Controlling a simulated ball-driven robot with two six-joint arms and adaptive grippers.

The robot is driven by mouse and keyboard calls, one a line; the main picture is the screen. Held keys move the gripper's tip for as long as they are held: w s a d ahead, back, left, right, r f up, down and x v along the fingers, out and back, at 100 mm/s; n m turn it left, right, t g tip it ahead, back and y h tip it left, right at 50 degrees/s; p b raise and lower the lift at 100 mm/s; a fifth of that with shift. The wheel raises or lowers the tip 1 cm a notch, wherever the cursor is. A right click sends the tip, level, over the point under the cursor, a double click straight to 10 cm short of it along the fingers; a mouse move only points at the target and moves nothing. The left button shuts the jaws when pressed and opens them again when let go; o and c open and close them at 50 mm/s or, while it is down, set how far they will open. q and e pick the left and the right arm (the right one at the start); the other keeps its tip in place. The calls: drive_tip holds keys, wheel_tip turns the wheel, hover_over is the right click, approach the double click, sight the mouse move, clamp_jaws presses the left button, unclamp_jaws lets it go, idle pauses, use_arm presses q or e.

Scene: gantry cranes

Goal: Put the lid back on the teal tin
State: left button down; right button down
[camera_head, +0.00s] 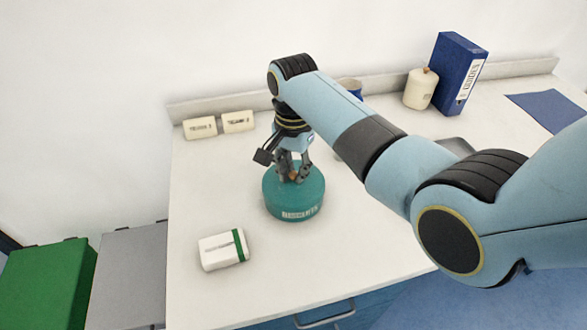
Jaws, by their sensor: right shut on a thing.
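The teal tin (278,208) stands upright on the white worktop, a pale label on its front. The teal lid (273,180) is at the top of the tin, level with it; no clear gap shows between them, and I cannot tell whether it is fully seated. My right gripper (293,176) points down from above and is shut on the lid's small brownish knob, which its fingers partly hide. My left gripper is not in view.
A white box with a green band (222,250) lies front left of the tin. Two cream blocks (200,128) (238,121) stand at the back left. A cream canister (420,89) and blue binder (459,74) stand at the back right. My right arm hides part of the worktop.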

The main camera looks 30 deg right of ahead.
idle(0.3)
drive_tip(key=c, duration=0.7)
unclamp_jaws()
drive_tip(key=shift+r, duration=0.1)
drive_tip(key=shift+r, duration=3.4)
clamp_jaws()
drive_tip(key=shift+f, duration=0.25)
